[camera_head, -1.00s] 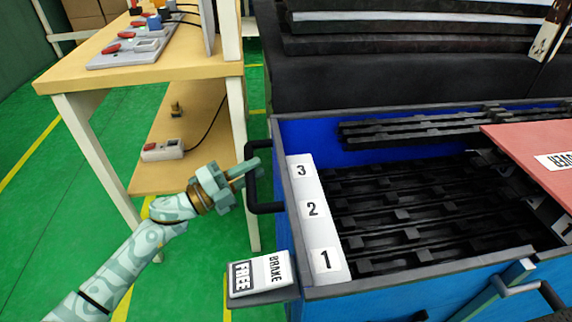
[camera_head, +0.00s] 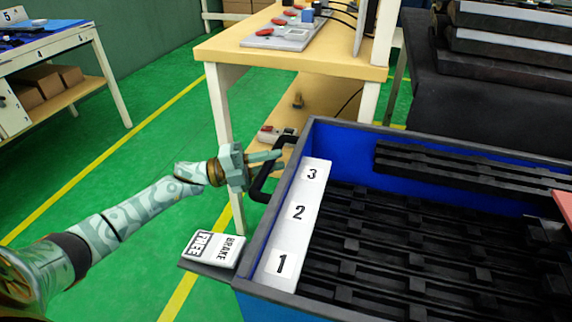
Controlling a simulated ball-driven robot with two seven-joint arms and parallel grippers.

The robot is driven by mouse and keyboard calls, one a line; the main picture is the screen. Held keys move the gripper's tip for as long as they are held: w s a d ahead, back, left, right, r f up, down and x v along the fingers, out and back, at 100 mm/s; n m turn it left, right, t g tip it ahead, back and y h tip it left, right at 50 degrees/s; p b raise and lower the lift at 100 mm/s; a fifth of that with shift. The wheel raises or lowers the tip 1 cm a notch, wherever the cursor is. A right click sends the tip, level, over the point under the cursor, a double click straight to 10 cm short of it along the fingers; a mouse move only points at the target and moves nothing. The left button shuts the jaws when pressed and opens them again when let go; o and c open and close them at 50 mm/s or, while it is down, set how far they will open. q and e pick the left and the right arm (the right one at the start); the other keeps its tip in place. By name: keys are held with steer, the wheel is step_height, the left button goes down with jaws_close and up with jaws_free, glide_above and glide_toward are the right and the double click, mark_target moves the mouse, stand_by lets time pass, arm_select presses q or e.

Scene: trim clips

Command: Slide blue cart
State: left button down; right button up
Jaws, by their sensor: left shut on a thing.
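The blue cart (camera_head: 345,145) stands at the right of the head view, its open top showing black slatted trim pieces (camera_head: 410,240) inside. A white strip (camera_head: 299,213) marked 1, 2 and 3 runs along its left end. A black handle (camera_head: 261,186) sticks out from that end. My left gripper (camera_head: 266,162) is shut on the handle, its fingers at the handle's upper part. A BRAKE/FREE plate (camera_head: 214,247) juts from the cart's near left corner. My right gripper is not in view.
A wooden workbench (camera_head: 235,50) with a switch panel stands just behind the cart's left end, its leg close to my gripper. Another bench (camera_head: 60,55) is at the far left. Black stacked parts (camera_head: 510,40) stand behind the cart. Green floor (camera_head: 110,150) at left is clear.

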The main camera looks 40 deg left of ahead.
arm_select(q)
steer(key=shift+s+a, duration=0.1)
steer(key=shift+a, duration=0.15)
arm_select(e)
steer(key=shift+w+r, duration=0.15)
arm_select(q)
steer(key=c, duration=1.3)
jaws_free()
steer(key=shift+f, duration=0.1)
steer(key=shift+a, duration=0.1)
steer(key=p+v, duration=0.1)
steer(key=v, duration=1.5)
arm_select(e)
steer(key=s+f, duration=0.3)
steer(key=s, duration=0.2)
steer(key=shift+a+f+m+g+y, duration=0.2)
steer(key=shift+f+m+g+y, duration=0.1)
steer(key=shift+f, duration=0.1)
